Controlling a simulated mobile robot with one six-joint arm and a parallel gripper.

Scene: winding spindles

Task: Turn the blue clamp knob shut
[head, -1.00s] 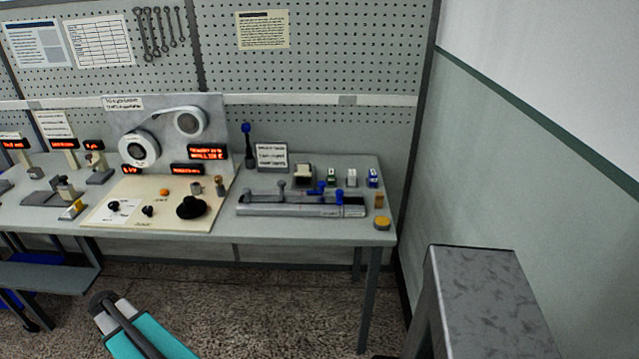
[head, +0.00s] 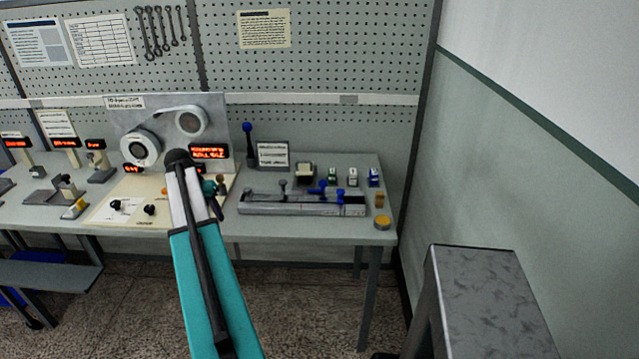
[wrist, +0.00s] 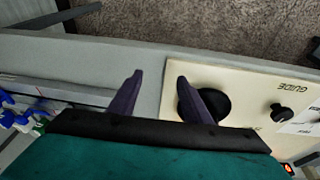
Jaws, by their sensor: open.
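Blue clamp parts sit on the grey slotted rail (head: 270,207) on the bench. One blue knob (head: 340,195) stands near its right end, with another blue knob (head: 319,188) just left of it. I cannot tell which is the clamp knob, or how far it is turned. In the wrist view, blue and white parts (wrist: 20,115) are at the left edge, blurred and partly cut off. My gripper (wrist: 160,77) is open and empty, its dark purple fingers apart over the bench edge and the cream panel. In the head view my gripper (head: 217,205) is left of the rail, partly hidden by my arm.
The cream panel (head: 118,190) with black knobs is left of the rail; its large black knob (wrist: 212,105) is close to one finger. A blue-ball lever (head: 247,130) stands upright behind the rail. A yellow button (head: 382,222) is at the bench's right. A grey stand (head: 480,270) is front right.

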